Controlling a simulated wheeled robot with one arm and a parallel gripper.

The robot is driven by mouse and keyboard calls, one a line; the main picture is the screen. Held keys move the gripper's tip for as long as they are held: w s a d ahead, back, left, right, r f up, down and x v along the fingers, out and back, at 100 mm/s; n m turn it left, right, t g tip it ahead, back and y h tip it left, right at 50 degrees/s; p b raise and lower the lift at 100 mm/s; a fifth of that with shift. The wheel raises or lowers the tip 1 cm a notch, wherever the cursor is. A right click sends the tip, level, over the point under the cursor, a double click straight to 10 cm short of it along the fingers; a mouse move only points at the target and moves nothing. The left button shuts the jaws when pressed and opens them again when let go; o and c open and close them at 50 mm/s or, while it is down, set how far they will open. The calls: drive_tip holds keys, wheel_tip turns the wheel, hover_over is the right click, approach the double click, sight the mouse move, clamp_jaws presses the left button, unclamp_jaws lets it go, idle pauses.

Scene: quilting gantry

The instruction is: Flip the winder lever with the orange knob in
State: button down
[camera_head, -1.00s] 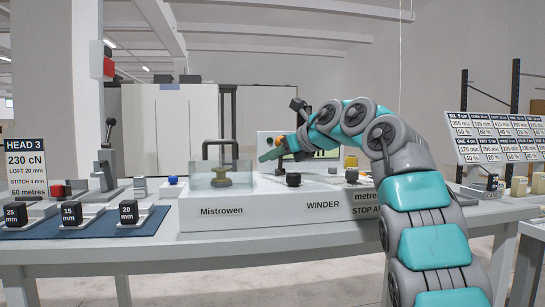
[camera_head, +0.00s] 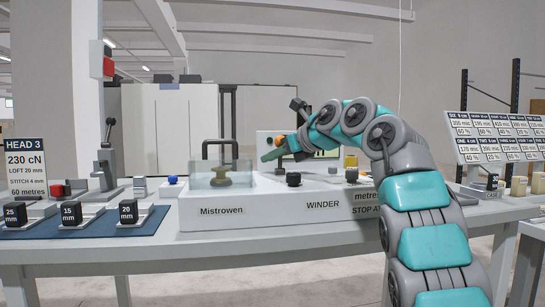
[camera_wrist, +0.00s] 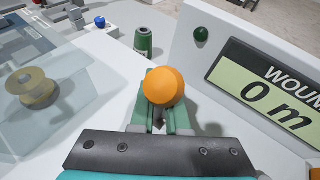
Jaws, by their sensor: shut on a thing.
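The winder lever's round orange knob (camera_wrist: 164,86) fills the middle of the wrist view. My gripper (camera_wrist: 161,112) has its two green fingers on either side of the lever just under the knob and is shut on it. The lever's stem is mostly hidden by the knob and fingers. In the head view the orange knob (camera_head: 281,140) shows beside my gripper (camera_head: 272,154), above the white winder housing (camera_head: 280,211).
A clear box (camera_wrist: 50,80) with a brass bobbin (camera_wrist: 38,88) stands left of the lever. A display panel reading "WOUND 0 m" (camera_wrist: 275,98) stands close on the right. A dark green cylinder (camera_wrist: 143,42) stands just beyond the knob. Black knob (camera_head: 293,179) is in front.

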drive_tip(key=shift+s+r+b, duration=0.15)
drive_tip(key=shift+r+b, duration=0.1)
drive_tip(key=shift+b, duration=0.1)
idle(0.3)
drive_tip(key=shift+s+d+n+t+y+b, duration=0.15)
drive_tip(key=shift+n+t+y+b, duration=0.25)
drive_tip(key=shift+b, duration=0.8)
drive_tip(key=shift+s+f+t+b, duration=0.1)
drive_tip(key=shift+f+t+b, duration=0.1)
drive_tip(key=shift+t+b, duration=0.4)
drive_tip(key=shift+b, duration=0.7)
drive_tip(key=shift+s+r+y+b, duration=0.2)
drive_tip(key=shift+r+y+b, duration=0.2)
drive_tip(key=shift+b, duration=0.05)
drive_tip(key=c, duration=0.9)
unclamp_jaws()
drive_tip(key=shift+f, duration=0.1)
